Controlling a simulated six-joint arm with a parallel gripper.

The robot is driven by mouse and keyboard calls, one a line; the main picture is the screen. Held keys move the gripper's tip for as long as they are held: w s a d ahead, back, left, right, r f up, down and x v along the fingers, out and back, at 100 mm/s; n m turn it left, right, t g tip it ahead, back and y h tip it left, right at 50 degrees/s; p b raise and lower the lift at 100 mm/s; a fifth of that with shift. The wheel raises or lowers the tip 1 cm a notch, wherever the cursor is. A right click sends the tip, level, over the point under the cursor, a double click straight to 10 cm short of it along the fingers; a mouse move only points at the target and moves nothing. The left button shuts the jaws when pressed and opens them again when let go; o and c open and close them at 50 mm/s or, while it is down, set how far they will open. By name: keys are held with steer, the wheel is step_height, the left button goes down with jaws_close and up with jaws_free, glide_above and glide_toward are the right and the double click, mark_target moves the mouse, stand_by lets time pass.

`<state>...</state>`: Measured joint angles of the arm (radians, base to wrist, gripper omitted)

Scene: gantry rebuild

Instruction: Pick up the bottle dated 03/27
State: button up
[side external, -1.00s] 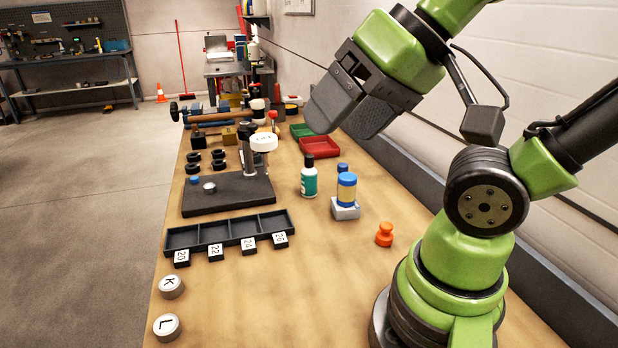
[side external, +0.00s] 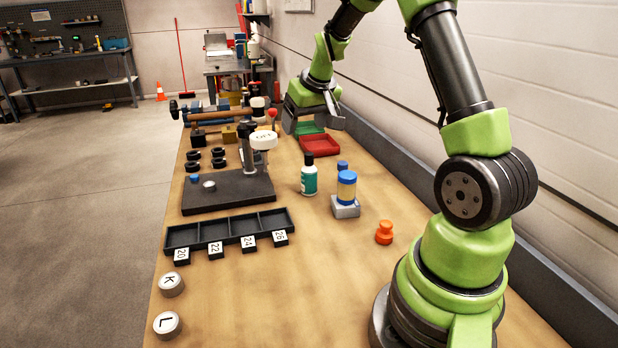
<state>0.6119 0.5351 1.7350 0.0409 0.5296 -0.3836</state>
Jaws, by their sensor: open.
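A teal bottle (side external: 309,180) with a black cap and a pale label stands upright on the bench. A blue-capped yellow and blue container (side external: 346,188) stands on a small grey block to its right. Another small blue-topped item (side external: 342,167) is partly hidden behind that container. No date can be read on any of them. My gripper (side external: 311,120) is open, its fingers apart with nothing visible between them. It shows farther back than the teal bottle, around the trays, and its height above the bench is hard to tell.
A red tray (side external: 320,152) and a green tray (side external: 308,135) lie near my gripper. A dark base with a post (side external: 235,197) stands left, with a black divided tray (side external: 185,238) in front. An orange knob-like piece (side external: 384,238) stands right. The front middle of the bench is clear.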

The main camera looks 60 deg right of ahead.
glide_toward(307, 163)
steer(key=w+d+f, duration=0.1)
steer(key=f, duration=0.1)
steer(key=w+f, duration=0.1)
steer(key=d+f, duration=0.1)
steer(key=shift+w+f+g, duration=0.15)
steer(key=shift+f+g, duration=0.15)
steer(key=shift+x, duration=3)
steer(key=shift+w+d, duration=0.1)
steer(key=shift+c, duration=0.5)
steer(key=shift+r, duration=0.1)
steer(key=c, duration=0.9)
